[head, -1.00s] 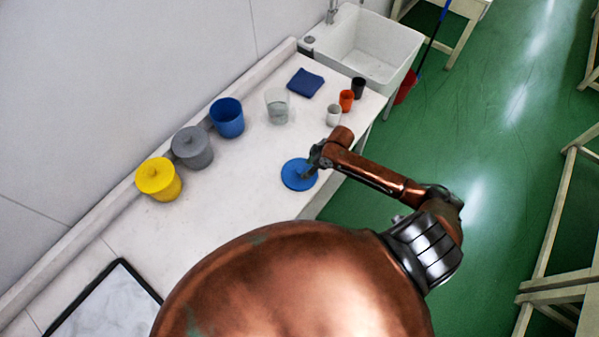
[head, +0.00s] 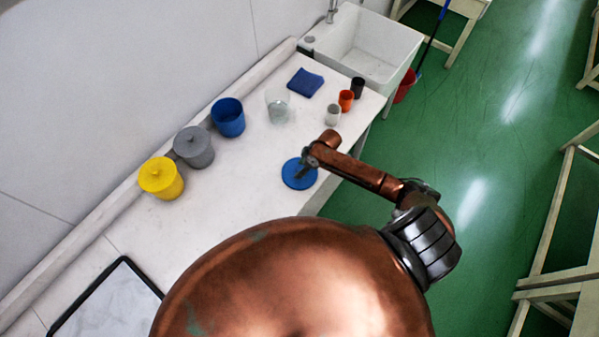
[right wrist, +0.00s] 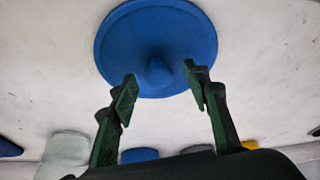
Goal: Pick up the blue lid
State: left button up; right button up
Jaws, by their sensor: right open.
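The blue lid (head: 299,174) is a round disc lying flat on the white table, near its front edge. In the right wrist view the lid (right wrist: 155,35) shows its centre knob (right wrist: 159,72). My right gripper (head: 302,172) is over the lid in the head view. In the right wrist view its green-padded fingers (right wrist: 160,78) are open, one on each side of the knob, with gaps to it. Whether the fingertips are down at knob height is hard to tell. My left gripper is not in view.
A clear beaker (head: 278,107), a blue cloth (head: 305,82) and small cups (head: 346,101) lie farther back. A sink (head: 364,48) adjoins the table.

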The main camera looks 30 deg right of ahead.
jog(key=shift+c, duration=0.2)
grip_shut()
jog(key=shift+r, duration=0.15)
